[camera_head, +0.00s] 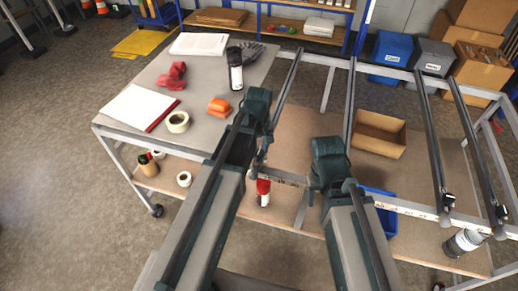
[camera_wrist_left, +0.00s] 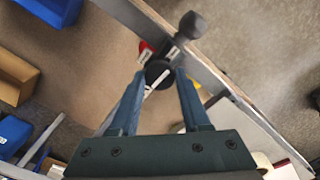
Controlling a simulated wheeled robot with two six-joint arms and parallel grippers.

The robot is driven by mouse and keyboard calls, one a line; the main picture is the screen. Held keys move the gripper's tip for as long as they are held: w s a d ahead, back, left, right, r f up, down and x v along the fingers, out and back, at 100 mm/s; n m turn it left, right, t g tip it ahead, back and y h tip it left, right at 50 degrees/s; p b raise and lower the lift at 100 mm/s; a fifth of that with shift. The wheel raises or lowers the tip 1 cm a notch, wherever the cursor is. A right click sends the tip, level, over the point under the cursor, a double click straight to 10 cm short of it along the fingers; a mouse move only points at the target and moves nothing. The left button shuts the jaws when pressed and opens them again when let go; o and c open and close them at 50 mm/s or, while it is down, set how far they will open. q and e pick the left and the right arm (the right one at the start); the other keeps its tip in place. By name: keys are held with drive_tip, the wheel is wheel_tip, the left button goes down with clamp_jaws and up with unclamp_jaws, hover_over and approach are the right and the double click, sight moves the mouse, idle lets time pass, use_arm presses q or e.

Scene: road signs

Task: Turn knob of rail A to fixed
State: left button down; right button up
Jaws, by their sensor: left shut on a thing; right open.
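My left gripper (camera_wrist_left: 159,74) is shut on a round black knob (camera_wrist_left: 158,73) with a white pointer mark in the left wrist view. The knob sits at the frame's front bar (camera_wrist_left: 210,75), beside a dark rail end piece. The rail's letter and the knob's setting labels are not readable. My right gripper (camera_head: 328,185) is open near the front bar at the second rail (camera_head: 350,100), its fingertips mostly hidden by its own arm.
A grey side table (camera_head: 205,85) at left bears tape, an orange block, a spray can and papers. A cardboard box (camera_head: 379,134) and blue bin (camera_head: 381,208) are on the lower board. Two more rails (camera_head: 430,135) stand at right. A red-capped bottle (camera_head: 263,192) is below the bar.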

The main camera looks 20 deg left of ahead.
use_arm(q)
drive_tip(key=shift+m, duration=0.3)
drive_tip(key=m, duration=0.3)
drive_tip(key=shift+m, duration=0.4)
drive_tip(key=m, duration=0.4)
drive_tip(key=shift+m, duration=0.3)
drive_tip(key=m, duration=0.4)
drive_tip(key=shift+m, duration=2.5)
drive_tip(key=shift+c, duration=1.8)
unclamp_jaws()
